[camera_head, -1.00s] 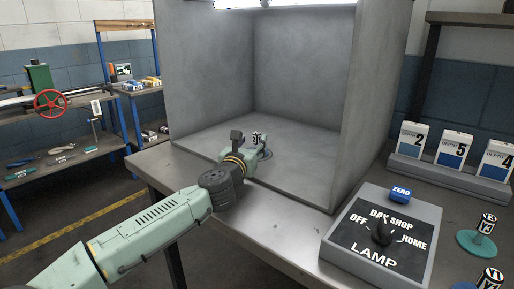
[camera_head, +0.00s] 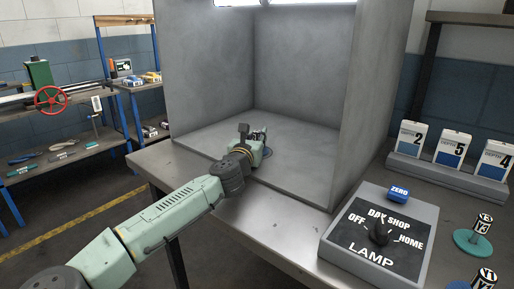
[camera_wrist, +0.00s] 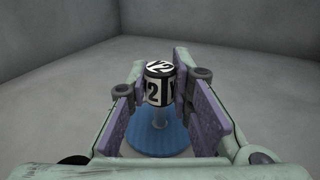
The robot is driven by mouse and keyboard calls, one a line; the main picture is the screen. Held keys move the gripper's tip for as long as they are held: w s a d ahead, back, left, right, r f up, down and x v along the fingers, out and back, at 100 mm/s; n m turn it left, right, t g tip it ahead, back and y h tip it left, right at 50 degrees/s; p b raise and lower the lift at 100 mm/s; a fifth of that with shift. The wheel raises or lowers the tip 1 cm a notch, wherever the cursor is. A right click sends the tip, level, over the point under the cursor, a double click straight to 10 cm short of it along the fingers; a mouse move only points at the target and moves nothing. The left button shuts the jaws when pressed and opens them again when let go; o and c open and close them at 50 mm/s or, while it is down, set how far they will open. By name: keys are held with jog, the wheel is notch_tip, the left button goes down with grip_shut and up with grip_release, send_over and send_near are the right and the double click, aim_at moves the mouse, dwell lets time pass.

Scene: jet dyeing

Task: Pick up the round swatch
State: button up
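The round swatch (camera_wrist: 150,138) is a ribbed blue disc with a pale stem and a black-and-white knob (camera_wrist: 159,82) marked Y2. It sits flat on the grey floor of the booth.
Grey booth walls (camera_head: 375,100) stand at the right, left and back. A lamp switch box (camera_head: 345,255) with a blue ZERO block (camera_head: 399,192) is on the bench at right. The booth floor behind my gripper is clear.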

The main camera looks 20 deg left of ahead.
grip_shut()
jog(key=shift+r, duration=0.15)
